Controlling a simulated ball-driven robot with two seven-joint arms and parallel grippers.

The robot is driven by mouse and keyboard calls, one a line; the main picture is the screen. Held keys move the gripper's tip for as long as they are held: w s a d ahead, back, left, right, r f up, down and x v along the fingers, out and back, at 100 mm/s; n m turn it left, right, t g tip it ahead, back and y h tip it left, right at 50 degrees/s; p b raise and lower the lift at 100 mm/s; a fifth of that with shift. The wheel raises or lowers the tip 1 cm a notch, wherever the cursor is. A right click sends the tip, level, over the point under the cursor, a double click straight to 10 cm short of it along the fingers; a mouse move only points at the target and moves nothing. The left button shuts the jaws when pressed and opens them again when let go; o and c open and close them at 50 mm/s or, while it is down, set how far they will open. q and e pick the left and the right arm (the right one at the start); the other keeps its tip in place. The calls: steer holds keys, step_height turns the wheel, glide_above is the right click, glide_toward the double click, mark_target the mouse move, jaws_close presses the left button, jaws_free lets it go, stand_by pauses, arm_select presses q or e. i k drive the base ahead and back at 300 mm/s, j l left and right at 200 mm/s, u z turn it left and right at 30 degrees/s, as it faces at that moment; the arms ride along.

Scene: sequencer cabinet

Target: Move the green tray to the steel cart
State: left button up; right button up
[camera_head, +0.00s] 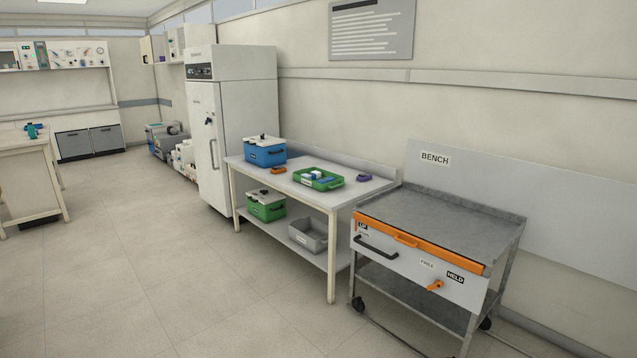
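The green tray (334,185) sits on the top of the white bench (243,169), with several small white and blue items in it. The steel cart (440,214) stands at the right, close to the bench's near end. Its grey top is bare. Its front has a black handle, an orange bar, an orange lever (435,286) and labels reading "FREE" and "HELD". The lever lies between these two labels, low on the panel. Neither of my grippers shows in the head view.
A blue box with a white lid (265,151), an orange item (279,170) and a purple item (364,177) share the bench top. A green box (266,206) and grey bin (310,235) sit on its lower shelf. A tall white fridge (236,130) stands behind. The floor at left is clear.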

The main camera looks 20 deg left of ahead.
mark_target(435, 218)
steer(key=i+j+u, duration=0.75)
steer(key=i, duration=0.15)
steer(key=i+u, duration=0.4)
steer(key=i+j, duration=0.1)
steer(key=i, duration=0.75)
steer(key=i+j+z, duration=0.1)
steer(key=i, duration=0.7)
